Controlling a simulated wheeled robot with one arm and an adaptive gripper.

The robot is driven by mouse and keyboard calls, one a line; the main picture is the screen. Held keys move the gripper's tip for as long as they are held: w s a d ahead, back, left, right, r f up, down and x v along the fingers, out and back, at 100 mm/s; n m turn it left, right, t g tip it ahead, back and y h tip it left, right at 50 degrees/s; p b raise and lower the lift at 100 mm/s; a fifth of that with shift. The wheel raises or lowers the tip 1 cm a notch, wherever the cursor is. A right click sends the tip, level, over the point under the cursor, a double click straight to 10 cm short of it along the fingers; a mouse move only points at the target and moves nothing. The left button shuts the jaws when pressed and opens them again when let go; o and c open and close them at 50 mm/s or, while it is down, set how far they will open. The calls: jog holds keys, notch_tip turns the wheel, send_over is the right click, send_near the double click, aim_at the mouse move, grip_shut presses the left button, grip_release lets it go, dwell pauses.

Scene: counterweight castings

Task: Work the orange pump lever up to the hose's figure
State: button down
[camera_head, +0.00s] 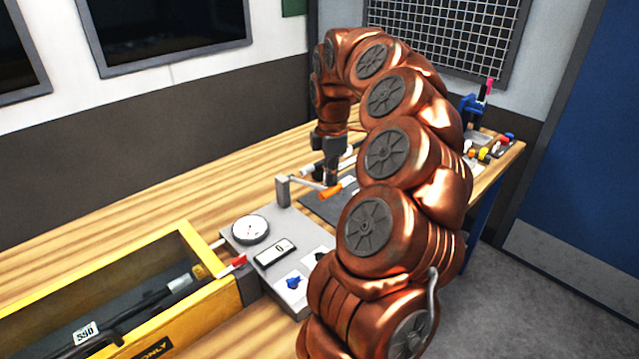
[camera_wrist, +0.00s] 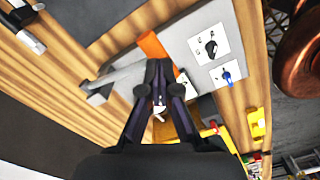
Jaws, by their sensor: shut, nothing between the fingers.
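The orange pump lever handle (camera_head: 331,191) sticks out from a grey post (camera_head: 283,190) at the back of the grey pump panel (camera_head: 240,243). It also shows in the wrist view (camera_wrist: 151,46). My gripper (camera_head: 331,180) points down just above or beside the handle. In the wrist view my gripper (camera_wrist: 159,63) is shut, its fingertips close to the orange handle; I cannot tell if they touch. The panel carries a round dial gauge (camera_head: 250,230) and a small display (camera_head: 275,253) that appears to read 0. A hose with a white tag (camera_head: 85,334), apparently 550, lies in the yellow box.
The yellow wooden box (camera_head: 190,310) stands left of the panel. A blue knob (camera_head: 293,282) sits on the panel's front; a black knob (camera_wrist: 210,47) shows in the wrist view. Small coloured items (camera_head: 487,147) lie at the bench's far right. Bench left of the panel's back is clear.

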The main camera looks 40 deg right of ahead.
jog(key=shift+f, duration=0.15)
dwell(0.5)
notch_tip(320, 180, down, 7)
jog(key=b, duration=0.3)
jog(key=shift+b, duration=0.35)
dwell(1.1)
jog(key=shift+r+p, duration=2.65)
jog(key=shift+r, duration=2.45)
